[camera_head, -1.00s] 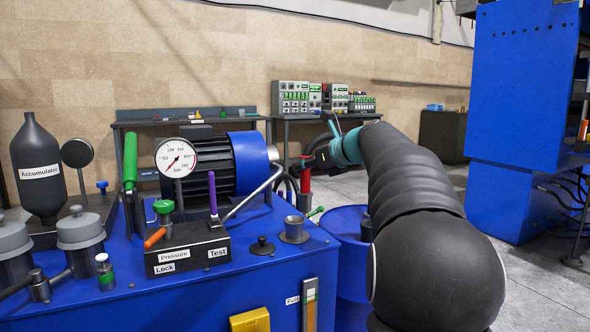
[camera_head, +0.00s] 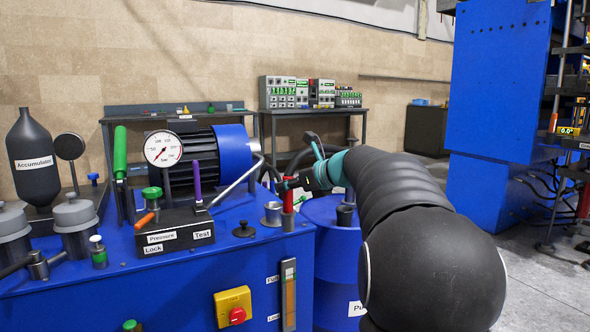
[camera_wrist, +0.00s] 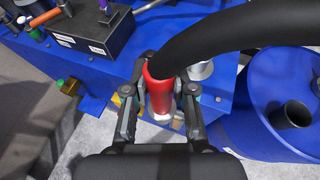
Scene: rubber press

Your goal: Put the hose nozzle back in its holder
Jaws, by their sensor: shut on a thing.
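My gripper (camera_wrist: 160,108) is shut on the red hose nozzle (camera_wrist: 159,92), with one finger on either side. The nozzle points down, with a pale metal tip below and a thick black hose (camera_wrist: 225,40) curving from its top. In the head view the red nozzle (camera_head: 288,196) hangs by the right edge of the blue tank, just right of a grey metal cup (camera_head: 272,211). This cup also shows behind the nozzle in the wrist view (camera_wrist: 200,70). It may be the holder. My gripper's fingers are partly hidden in the head view.
A blue drum (camera_head: 338,245) with a dark open pipe (camera_head: 345,214) stands right of the blue tank (camera_head: 180,285). The control box (camera_head: 173,230) with levers and the gauge (camera_head: 163,149) lie left. The blue press (camera_head: 500,90) is far right.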

